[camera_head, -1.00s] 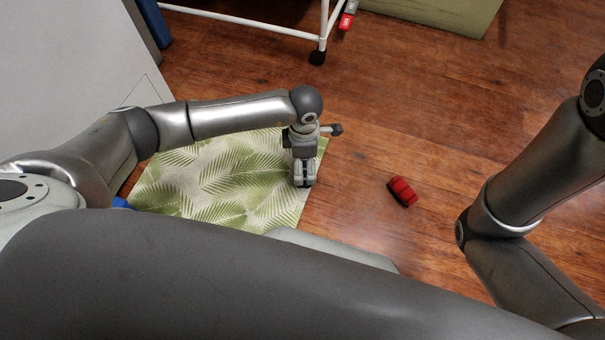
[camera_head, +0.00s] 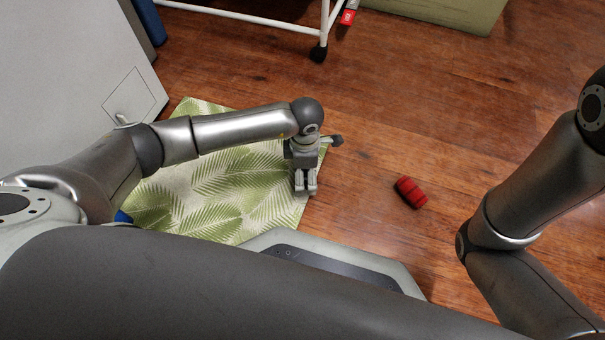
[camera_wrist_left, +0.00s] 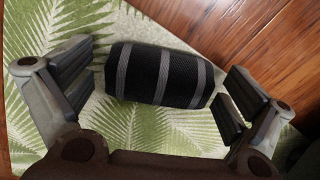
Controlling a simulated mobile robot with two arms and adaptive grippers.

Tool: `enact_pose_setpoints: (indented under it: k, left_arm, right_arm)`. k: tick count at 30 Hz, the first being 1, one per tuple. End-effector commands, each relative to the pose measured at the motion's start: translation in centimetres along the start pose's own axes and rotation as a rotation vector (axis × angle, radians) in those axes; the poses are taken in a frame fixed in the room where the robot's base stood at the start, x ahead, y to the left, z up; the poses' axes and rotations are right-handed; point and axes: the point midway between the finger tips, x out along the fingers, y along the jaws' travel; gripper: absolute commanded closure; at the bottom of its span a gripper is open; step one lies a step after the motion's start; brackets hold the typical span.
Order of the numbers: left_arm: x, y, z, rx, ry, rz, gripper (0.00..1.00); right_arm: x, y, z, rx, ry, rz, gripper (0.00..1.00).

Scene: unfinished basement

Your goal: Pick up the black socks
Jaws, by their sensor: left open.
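The black socks (camera_wrist_left: 160,76), a rolled bundle with grey stripes, lie on the green leaf-patterned mat (camera_wrist_left: 30,30) in the left wrist view. My left gripper (camera_wrist_left: 160,84) is open, with one finger on each side of the bundle. The bundle shows whole between the fingers, and I see no clear grip on it. In the head view my left gripper (camera_head: 305,190) points down at the right edge of the mat (camera_head: 215,190); the socks cannot be made out there. My right arm shows at the right, but its gripper is out of view.
A red rolled bundle (camera_head: 411,192) lies on the wooden floor (camera_head: 400,110) right of the mat. A white wheeled rack (camera_head: 325,20) stands at the back. A pale cabinet (camera_head: 70,60) is at the left. The floor around the red bundle is clear.

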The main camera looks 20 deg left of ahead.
Motion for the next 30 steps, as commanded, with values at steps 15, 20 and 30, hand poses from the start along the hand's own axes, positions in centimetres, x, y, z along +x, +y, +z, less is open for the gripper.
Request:
enact_pose_setpoints:
  k: [15,20,30]
  left_arm:
    - [-0.1,0.0,0.0,0.000,-0.001,0.000,0.42]
    - [-0.1,0.0,0.0,0.000,-0.001,0.000,0.48]
    - [-1.2,0.0,0.0,0.001,-0.001,0.001,0.48]
  right_arm:
    - [0.1,0.0,0.1,0.000,-0.001,0.000,1.00]
    - [0.1,0.0,0.1,-0.001,-0.001,0.000,1.00]
    - [0.8,0.2,0.3,-0.001,-0.001,0.000,1.00]
